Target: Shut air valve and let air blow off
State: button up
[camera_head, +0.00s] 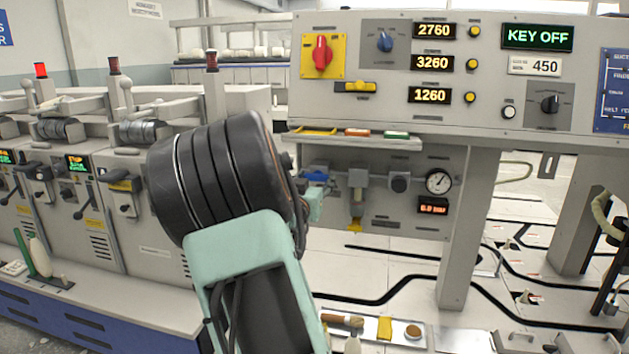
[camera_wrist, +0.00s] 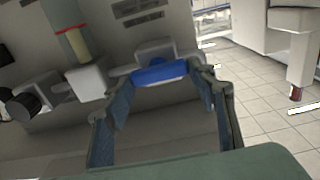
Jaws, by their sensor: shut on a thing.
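The blue air valve handle (camera_wrist: 160,73) lies between the fingertips of my gripper (camera_wrist: 158,78) in the wrist view, and the jaws are shut on it. In the head view the blue handle (camera_head: 315,176) shows at the left end of the air line, lying roughly along the pipe. My arm and gripper (camera_head: 313,198) reach it from the left and hide part of it. The pressure gauge (camera_head: 438,181) is at the right of the line, with its needle too small to read surely. A small red display (camera_head: 432,206) below it seems to read 6.0 with a unit.
The control panel (camera_head: 480,60) overhangs the air line, with a shelf (camera_head: 350,138) just above the valve. A tray (camera_head: 370,333) with a brush and small items lies below. A grey post (camera_head: 467,230) stands right of the gauge.

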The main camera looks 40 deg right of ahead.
jog(key=shift+p, duration=0.3)
jog(key=n+p, duration=0.3)
jog(key=n, duration=0.1)
jog(key=shift+a+r, duration=0.1)
jog(key=shift+r, duration=0.05)
jog(key=n+p, duration=0.3)
jog(key=n, duration=0.1)
jog(key=shift+w+n+p, duration=0.15)
jog(key=shift+n+p, duration=0.25)
jog(key=n+p, duration=0.2)
jog(key=n, duration=0.1)
jog(key=n+p, duration=0.1)
jog(key=n, duration=0.1)
jog(key=shift+a+f, duration=0.1)
jog(key=shift+f, duration=0.15)
jog(key=shift+f+n+p, duration=0.15)
jog(key=shift+n+p, duration=0.5)
jog(key=shift+n, duration=1.35)
jog(key=o, duration=1.2)
jog(key=shift+c, duration=0.2)
